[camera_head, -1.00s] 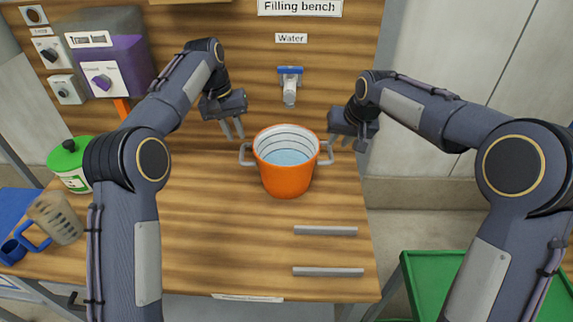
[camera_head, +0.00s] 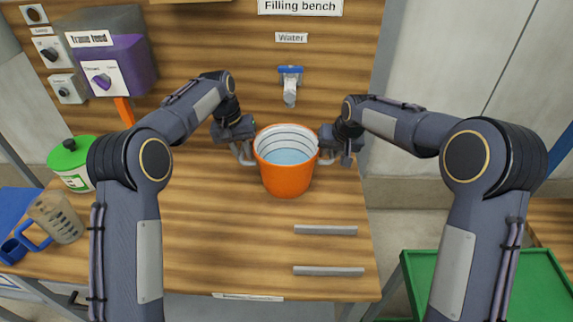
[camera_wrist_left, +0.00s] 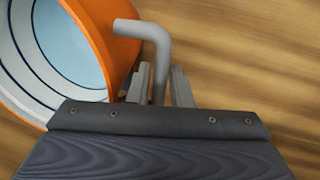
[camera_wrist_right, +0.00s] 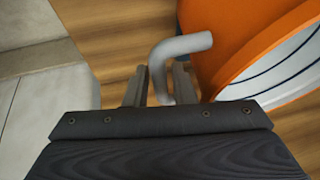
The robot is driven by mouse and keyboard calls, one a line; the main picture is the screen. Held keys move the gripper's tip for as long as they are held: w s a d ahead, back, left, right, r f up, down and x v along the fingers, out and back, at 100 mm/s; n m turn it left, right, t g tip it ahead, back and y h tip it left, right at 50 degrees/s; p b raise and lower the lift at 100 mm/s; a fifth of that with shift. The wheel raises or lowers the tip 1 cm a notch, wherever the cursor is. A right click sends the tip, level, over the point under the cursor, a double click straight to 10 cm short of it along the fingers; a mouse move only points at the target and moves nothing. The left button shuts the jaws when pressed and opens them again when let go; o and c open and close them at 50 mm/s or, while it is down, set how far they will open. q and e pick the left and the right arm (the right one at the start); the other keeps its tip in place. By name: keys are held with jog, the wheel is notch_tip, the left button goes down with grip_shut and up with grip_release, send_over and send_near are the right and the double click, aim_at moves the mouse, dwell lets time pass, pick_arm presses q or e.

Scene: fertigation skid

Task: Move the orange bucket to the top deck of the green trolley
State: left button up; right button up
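The orange bucket (camera_head: 287,178) stands upright on the wooden bench below the water tap, with light-blue water inside. It has a grey bent handle on each side. My left gripper (camera_head: 243,154) is at the left handle; in the left wrist view, its open fingers (camera_wrist_left: 160,86) stand either side of that handle (camera_wrist_left: 154,40). My right gripper (camera_head: 335,157) is at the right handle; in the right wrist view, its open fingers (camera_wrist_right: 160,86) straddle that handle (camera_wrist_right: 180,45). The green trolley (camera_head: 490,285) shows at the lower right, its visible surface empty.
The water tap (camera_head: 290,88) is on the back panel just above the bucket. Two grey bars (camera_head: 326,230) lie on the bench's front right. A green-lidded tub (camera_head: 72,160) and a clear jug (camera_head: 58,216) stand at the left. The bench's front middle is clear.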

pick_arm(q)
jog(key=shift+c, duration=0.2)
pick_arm(e)
jog(key=shift+c, duration=0.2)
pick_arm(q)
grip_shut()
pick_arm(e)
grip_shut()
pick_arm(q)
jog(key=shift+r, duration=0.15)
pick_arm(e)
jog(key=shift+r, duration=0.1)
dwell(0.5)
